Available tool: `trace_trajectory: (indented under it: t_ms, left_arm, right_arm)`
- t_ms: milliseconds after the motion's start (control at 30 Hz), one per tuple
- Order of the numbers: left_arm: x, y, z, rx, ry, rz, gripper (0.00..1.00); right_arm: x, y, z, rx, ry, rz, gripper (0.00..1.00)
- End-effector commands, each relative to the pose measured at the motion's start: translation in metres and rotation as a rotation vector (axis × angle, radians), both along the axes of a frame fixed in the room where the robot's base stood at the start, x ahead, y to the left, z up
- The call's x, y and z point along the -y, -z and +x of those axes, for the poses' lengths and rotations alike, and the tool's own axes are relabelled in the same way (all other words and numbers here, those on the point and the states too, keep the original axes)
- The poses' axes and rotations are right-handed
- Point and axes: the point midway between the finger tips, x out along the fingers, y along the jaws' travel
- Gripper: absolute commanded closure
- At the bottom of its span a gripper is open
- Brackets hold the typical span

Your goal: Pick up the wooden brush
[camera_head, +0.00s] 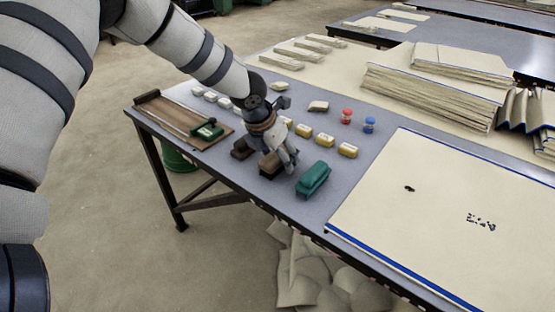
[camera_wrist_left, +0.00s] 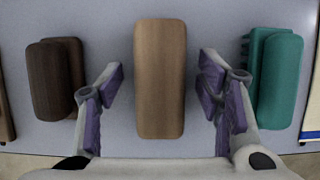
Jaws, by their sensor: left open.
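The wooden brush (camera_wrist_left: 159,70) has a light brown, rounded oblong back and lies on the grey table in the left wrist view. My left gripper (camera_wrist_left: 162,95) is open, with its two purple-padded fingers on either side of the brush and a gap at each side. In the head view the gripper (camera_head: 284,168) is low over the table, and the brush (camera_head: 268,165) is partly hidden by it. I cannot tell whether the fingers touch the table. My right gripper is not in view.
A dark brown brush (camera_wrist_left: 52,80) lies left of the gripper and a green brush (camera_wrist_left: 277,75) right of it, both close to the fingers. Yellow blocks (camera_head: 325,140) and a wooden tray (camera_head: 160,104) are also on the table. A large cream board (camera_head: 450,190) lies to the right.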

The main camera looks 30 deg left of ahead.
Motion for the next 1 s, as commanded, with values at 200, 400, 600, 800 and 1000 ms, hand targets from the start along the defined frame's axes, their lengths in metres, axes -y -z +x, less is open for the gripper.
trace_trajectory:
  t_ms: [200,400,600,800,1000]
  left_arm:
    - [-0.0002,0.0026,-0.0001,0.000,0.000,0.001,0.40]
    - [-0.0001,0.0027,0.0000,0.000,0.000,0.000,0.42]
    - [0.0000,0.0026,0.0000,0.000,0.000,0.000,0.88]
    - [0.0000,0.0024,0.0002,0.001,0.000,0.000,0.94]
    - [0.0005,-0.0037,0.0009,0.003,0.000,-0.002,0.94]
  right_arm:
    - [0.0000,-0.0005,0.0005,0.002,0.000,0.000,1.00]
    - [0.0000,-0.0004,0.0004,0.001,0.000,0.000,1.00]
    - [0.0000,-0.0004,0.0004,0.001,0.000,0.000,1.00]
    - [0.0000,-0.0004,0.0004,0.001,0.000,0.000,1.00]
    - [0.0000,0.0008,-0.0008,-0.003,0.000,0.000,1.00]
